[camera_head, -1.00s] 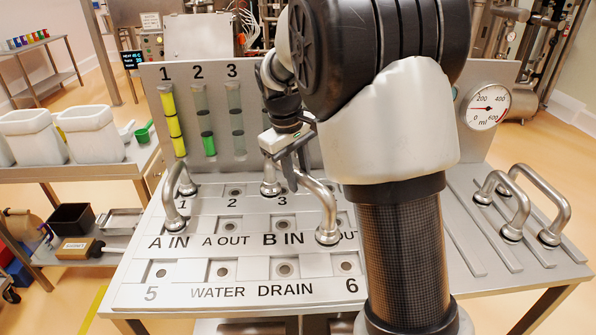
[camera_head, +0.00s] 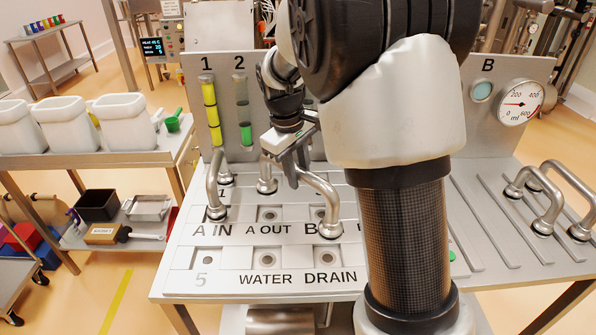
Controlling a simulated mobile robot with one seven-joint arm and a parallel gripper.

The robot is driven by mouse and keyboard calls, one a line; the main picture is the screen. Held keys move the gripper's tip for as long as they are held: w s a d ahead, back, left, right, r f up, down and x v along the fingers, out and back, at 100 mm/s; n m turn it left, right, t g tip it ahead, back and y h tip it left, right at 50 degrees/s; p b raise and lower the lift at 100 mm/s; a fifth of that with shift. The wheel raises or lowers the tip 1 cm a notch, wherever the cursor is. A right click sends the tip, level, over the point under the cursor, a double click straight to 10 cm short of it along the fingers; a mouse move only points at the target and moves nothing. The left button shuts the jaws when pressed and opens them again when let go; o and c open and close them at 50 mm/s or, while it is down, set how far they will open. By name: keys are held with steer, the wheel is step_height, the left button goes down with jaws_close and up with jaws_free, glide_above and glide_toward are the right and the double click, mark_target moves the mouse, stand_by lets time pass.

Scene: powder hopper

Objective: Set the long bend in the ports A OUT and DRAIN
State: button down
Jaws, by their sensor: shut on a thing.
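My gripper (camera_head: 290,168) is shut on a curved steel pipe, the long bend (camera_head: 321,187), near its upper middle. One foot of the bend is at the upper left, around the column of port 2. The other foot overlaps the B IN label and appears held above the panel; the exact height cannot be told. The A OUT port (camera_head: 267,214) shows as an open hole left of the bend. The DRAIN port (camera_head: 323,259) is open in the front row, below the bend's near foot. My arm hides the panel's right part.
A shorter bend (camera_head: 211,184) stands at the left, joining port 1 and A IN. Two more bends (camera_head: 546,207) stand on the slotted rack at the right. The WATER port (camera_head: 267,259) is open. A gauge (camera_head: 520,103) is on the back panel.

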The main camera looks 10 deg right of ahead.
step_height(320, 180, down, 10)
steer(key=b, duration=0.6)
steer(key=shift+r+b, duration=0.25)
steer(key=shift+b, duration=0.1)
steer(key=c, duration=1.4)
jaws_free()
steer(key=shift+f, duration=0.1)
steer(key=a+r, duration=0.1)
steer(key=r, duration=0.4)
steer(key=s+a+r+p, duration=0.1)
steer(key=r, duration=0.5)
steer(key=s+r+p, duration=0.1)
steer(key=r, duration=0.5)
steer(key=shift+a+r, duration=0.15)
steer(key=shift+a, duration=0.25)
